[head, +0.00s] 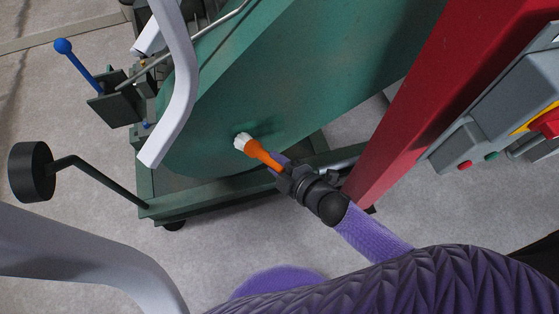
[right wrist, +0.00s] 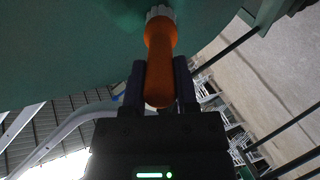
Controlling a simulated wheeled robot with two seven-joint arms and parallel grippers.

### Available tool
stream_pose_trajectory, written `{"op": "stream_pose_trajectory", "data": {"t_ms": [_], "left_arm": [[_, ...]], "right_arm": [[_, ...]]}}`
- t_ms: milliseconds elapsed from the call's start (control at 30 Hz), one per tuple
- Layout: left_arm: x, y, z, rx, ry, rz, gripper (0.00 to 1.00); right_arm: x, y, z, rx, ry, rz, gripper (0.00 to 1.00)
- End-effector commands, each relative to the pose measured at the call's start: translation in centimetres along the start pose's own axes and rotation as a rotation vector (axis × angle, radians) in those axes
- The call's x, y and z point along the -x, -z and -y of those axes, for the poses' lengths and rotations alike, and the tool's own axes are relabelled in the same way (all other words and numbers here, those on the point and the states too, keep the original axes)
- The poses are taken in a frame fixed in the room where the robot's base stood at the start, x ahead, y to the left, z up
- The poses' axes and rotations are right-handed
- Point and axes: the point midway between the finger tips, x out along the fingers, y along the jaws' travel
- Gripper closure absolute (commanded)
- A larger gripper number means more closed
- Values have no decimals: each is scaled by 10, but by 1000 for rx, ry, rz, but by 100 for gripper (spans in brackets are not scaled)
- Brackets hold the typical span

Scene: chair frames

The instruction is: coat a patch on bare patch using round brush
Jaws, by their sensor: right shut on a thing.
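The round brush (head: 262,153) has an orange handle and pale bristles. My right gripper (head: 281,170) is shut on its handle. In the head view the bristles are at the lower part of a large green surface (head: 300,90), seemingly touching it or very close. In the right wrist view the brush (right wrist: 160,60) stands between the two dark fingers of my gripper (right wrist: 160,85), with its bristles up against the green surface (right wrist: 70,45). A bare patch cannot be told apart; only a slightly darker area shows near the bristles. My left gripper is not in view.
A red post (head: 430,90) with a grey control box (head: 490,100) stands at the right. Light grey bent tubes (head: 180,80) cross the left side. A green base frame (head: 200,202), a black round knob (head: 31,172) and a blue-tipped lever (head: 64,47) are at the left.

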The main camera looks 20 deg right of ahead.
Motion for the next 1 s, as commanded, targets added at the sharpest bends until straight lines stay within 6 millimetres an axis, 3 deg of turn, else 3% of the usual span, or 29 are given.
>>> {"op": "stream_pose_trajectory", "data": {"t_ms": [233, 533, 800, 1000], "left_arm": [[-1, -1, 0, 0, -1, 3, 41], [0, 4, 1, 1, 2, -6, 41], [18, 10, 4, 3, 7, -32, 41], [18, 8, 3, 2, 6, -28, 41]], "right_arm": [[-9, 17, 5, -1, -2, -1, 100], [-9, 18, 5, 0, -1, -1, 100], [-3, 27, -14, 2, -4, -2, 100], [-2, 27, -13, 0, -1, -1, 100]]}}
